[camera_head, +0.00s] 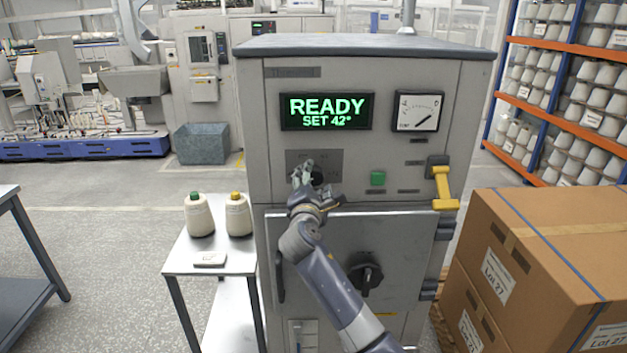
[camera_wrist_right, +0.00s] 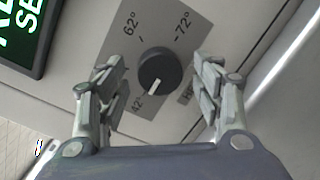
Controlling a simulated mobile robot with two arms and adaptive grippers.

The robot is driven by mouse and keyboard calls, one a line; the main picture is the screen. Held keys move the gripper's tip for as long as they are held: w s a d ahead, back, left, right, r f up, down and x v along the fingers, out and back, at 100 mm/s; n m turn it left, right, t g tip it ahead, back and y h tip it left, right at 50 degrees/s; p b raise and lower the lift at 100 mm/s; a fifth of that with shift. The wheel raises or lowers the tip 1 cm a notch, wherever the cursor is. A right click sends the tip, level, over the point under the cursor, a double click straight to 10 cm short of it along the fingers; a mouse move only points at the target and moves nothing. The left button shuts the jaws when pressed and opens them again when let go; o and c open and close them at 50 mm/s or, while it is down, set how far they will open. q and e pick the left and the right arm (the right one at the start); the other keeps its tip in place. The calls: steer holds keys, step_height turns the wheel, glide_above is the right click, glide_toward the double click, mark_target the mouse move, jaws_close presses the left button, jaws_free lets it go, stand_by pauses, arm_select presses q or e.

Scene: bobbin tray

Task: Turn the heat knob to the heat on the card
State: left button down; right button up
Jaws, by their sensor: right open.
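The heat knob (camera_wrist_right: 155,65) is a round black dial on a grey scale plate (camera_wrist_right: 185,28) in the right wrist view. Its white pointer line is at the 42° mark; 62° and 72° marks also show. The cabinet's display (camera_head: 326,111) reads READY, SET 42°. My right gripper (camera_wrist_right: 157,78) is open, with one finger on each side of the knob and a visible gap to it. In the head view, my right gripper (camera_head: 314,177) partly covers the knob. A small white card (camera_head: 209,259) lies on the side table; its print is too small to read. My left gripper is not in view.
A green button (camera_head: 377,178) and a yellow handle (camera_head: 445,188) sit right of the knob. A black rotary handle (camera_head: 365,275) is on the door below. Two bobbins, green-topped (camera_head: 199,216) and yellow-topped (camera_head: 238,215), stand on the side table (camera_head: 184,265). Cartons (camera_head: 545,255) stand at right.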

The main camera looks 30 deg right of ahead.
steer(key=c, duration=1.1)
steer(key=shift+o, duration=0.2)
